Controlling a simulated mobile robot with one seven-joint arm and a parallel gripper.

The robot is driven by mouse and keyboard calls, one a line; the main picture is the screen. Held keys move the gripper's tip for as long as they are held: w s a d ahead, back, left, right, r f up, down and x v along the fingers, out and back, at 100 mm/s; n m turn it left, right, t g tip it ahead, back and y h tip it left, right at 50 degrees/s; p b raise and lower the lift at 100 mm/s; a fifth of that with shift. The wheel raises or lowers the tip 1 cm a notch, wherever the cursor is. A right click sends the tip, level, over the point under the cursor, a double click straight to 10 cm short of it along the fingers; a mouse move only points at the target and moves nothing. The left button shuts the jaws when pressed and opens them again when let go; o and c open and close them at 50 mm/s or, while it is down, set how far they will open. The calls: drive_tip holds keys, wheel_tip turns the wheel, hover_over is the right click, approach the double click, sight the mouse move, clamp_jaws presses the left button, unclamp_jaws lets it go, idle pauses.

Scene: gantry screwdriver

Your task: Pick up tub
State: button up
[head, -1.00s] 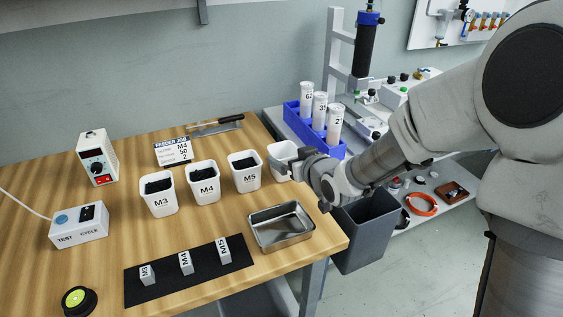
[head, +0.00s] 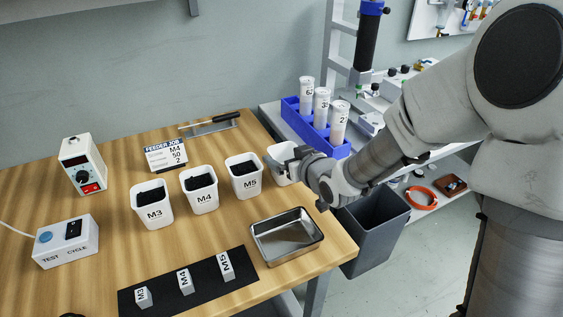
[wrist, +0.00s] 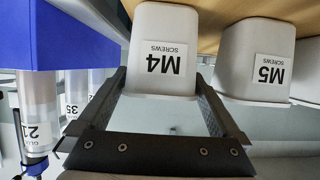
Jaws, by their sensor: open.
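A white tub (head: 278,152) stands at the right end of the row of tubs on the wooden table. In the upside-down wrist view this tub (wrist: 165,25) carries an M4 SCREWS label. My gripper (head: 289,162) is at this tub, reaching in from the right. In the wrist view my gripper (wrist: 160,84) is open, with one finger to each side of the tub's lower part in the picture. I cannot tell whether the fingers touch it. In the head view my gripper hides part of the tub, and its label does not show.
The M5 tub (head: 245,183) stands close to its left, then another M4 tub (head: 201,199) and the M3 tub (head: 153,214). A metal tray (head: 262,240) lies in front. A blue rack (head: 318,135) with bottles stands behind right. A grey bin (head: 375,240) is below the table edge.

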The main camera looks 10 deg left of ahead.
drive_tip(key=shift+w+a+f, duration=0.15)
drive_tip(key=shift+w+a, duration=0.05)
drive_tip(key=shift+w, duration=0.05)
drive_tip(key=c, duration=1.1)
